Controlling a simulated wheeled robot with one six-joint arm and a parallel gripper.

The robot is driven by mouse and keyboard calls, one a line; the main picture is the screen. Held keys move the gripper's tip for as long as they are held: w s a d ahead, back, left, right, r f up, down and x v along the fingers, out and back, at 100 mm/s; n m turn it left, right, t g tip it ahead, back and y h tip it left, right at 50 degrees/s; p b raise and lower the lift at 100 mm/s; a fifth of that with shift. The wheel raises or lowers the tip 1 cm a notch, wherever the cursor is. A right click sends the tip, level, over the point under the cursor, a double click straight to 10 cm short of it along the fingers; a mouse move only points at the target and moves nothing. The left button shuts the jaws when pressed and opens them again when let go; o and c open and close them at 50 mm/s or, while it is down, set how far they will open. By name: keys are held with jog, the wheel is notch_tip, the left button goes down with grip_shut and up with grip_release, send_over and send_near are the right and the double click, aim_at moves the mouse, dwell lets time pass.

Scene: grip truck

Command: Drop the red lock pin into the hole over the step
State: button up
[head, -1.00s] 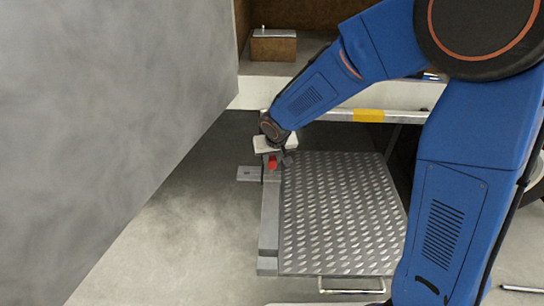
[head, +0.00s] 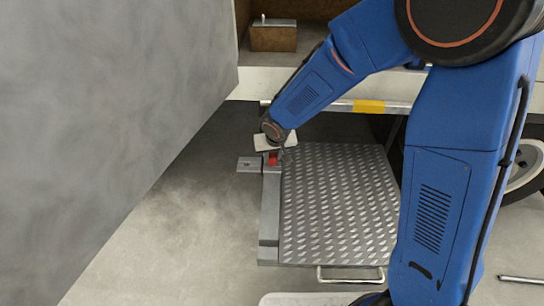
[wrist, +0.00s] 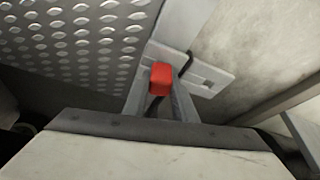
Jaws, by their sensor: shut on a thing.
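The red lock pin (wrist: 161,78) is between the fingers of my gripper (wrist: 160,95) in the wrist view, with its red head showing and its lower part hidden. In the head view the red pin (head: 273,158) shows just below my gripper (head: 273,153), at the far left corner of the step. The step (head: 338,205) is a grey tread plate with a raised pattern and a plain rail along its left side. A flat bracket (head: 249,164) with a slot sticks out left of the rail, and it also shows in the wrist view (wrist: 208,77). I cannot see the hole itself.
A large grey panel (head: 120,110) fills the left side. The truck bed edge (head: 330,90), with a yellow-marked bar, runs behind the step. A brown block (head: 273,37) stands on the bed. A handle (head: 350,276) projects at the step's front. Floor left of the step is clear.

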jog(key=shift+f, duration=0.15)
jog(key=o, duration=1.2)
jog(key=shift+c, duration=0.2)
jog(key=v, duration=1.7)
jog(key=s+d+r+m, duration=0.1)
jog(key=s+d+r, duration=0.25)
jog(key=d, duration=0.55)
jog(key=s+d+r, duration=0.2)
jog(key=s+d, duration=0.3)
jog(key=d, duration=0.4)
jog(key=s+d, duration=0.5)
jog(key=s, duration=0.2)
jog(key=s+d+m+h, duration=0.1)
jog(key=s+d, duration=0.4)
jog(key=s, duration=0.3)
jog(key=shift+s+d+m+t, duration=0.2)
jog(key=shift+s+m+t, duration=0.1)
